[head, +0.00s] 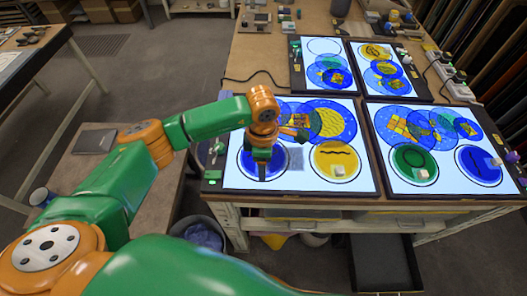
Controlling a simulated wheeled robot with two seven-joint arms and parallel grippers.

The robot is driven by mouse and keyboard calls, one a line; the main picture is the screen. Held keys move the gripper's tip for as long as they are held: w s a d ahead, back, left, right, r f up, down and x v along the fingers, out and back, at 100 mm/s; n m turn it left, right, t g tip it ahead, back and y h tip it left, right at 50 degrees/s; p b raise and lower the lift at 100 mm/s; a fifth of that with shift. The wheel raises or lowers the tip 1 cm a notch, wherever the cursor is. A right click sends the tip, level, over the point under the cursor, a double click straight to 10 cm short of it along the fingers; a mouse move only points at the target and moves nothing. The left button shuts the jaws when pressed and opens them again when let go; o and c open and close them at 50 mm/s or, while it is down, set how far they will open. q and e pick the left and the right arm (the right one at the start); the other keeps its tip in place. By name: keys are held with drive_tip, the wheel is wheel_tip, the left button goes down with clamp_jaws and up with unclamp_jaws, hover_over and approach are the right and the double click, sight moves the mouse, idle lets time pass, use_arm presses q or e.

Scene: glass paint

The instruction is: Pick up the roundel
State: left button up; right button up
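Several coloured glass roundels lie on lit white panels on the workbench. A blue roundel (246,168) lies at the front left of the near-left panel (298,183), with a yellow roundel (326,163) to its right. On the near-right panel are a green roundel (408,157) and another blue roundel (476,167). My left gripper (262,172) points down over the front-left blue roundel and hides its middle. I cannot tell whether its dark fingers touch the glass or are open or shut. My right gripper is not in view.
Overlapping blue and yellow discs lie at the back of the panels. Small pale blocks (338,171) sit on some roundels. Two more lit panels (322,46) stand farther back. A power strip (456,84) runs along the right. A bin (203,236) stands below the bench.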

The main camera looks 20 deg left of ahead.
use_arm(q)
drive_tip(key=shift+w+a+f, duration=0.1)
drive_tip(key=shift+w+f, duration=0.05)
drive_tip(key=shift+f, duration=0.3)
clamp_jaws()
